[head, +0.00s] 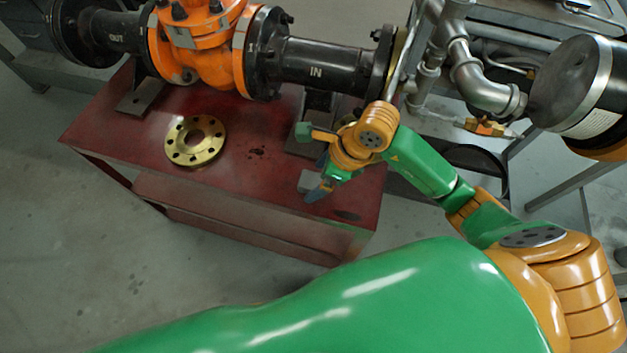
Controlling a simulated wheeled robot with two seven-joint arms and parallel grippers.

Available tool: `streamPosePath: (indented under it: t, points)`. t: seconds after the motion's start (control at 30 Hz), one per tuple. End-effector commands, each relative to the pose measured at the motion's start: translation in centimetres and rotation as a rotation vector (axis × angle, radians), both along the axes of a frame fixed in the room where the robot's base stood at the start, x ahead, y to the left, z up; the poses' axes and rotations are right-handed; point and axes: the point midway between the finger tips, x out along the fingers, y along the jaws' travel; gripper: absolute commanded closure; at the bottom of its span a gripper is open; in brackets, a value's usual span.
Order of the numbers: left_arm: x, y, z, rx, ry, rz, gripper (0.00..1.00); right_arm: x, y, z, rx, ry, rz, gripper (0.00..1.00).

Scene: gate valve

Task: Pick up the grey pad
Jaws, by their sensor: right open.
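A small light-grey piece, which looks like the grey pad (309,181), lies on the red table (235,215) near its right front part. It is partly hidden by my right gripper (322,184). The right gripper is open and points down at the pad's right side, very close to it. I cannot tell whether a finger touches the pad. My left gripper is not in view.
A brass flange ring (195,140) lies flat on the table to the left. The orange gate valve (205,45) with black pipes runs along the back. A grey support foot (305,143) stands behind the gripper. Metal piping (470,75) stands at the right.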

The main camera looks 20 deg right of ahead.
Motion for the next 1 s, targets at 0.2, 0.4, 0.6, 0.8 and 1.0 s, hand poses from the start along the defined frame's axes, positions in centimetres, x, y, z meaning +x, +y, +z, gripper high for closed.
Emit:
streamPosePath:
  t: [0.2,0.4,0.6,0.8,1.0]
  points:
    - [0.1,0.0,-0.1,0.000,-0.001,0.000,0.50,0.2,0.3,-1.0,-0.001,-0.001,0.001,0.09]
    - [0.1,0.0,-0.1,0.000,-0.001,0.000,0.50,0.2,0.3,-1.0,-0.001,-0.001,0.000,0.41]
    - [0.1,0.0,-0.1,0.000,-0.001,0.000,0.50,0.2,0.3,-0.9,-0.001,-0.001,0.000,0.95]
    - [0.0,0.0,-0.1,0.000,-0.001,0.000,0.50,0.2,0.3,-0.9,-0.001,-0.001,0.000,1.00]
    - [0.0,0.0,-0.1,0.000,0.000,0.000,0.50,0.3,0.3,0.5,0.000,-0.005,0.000,1.00]
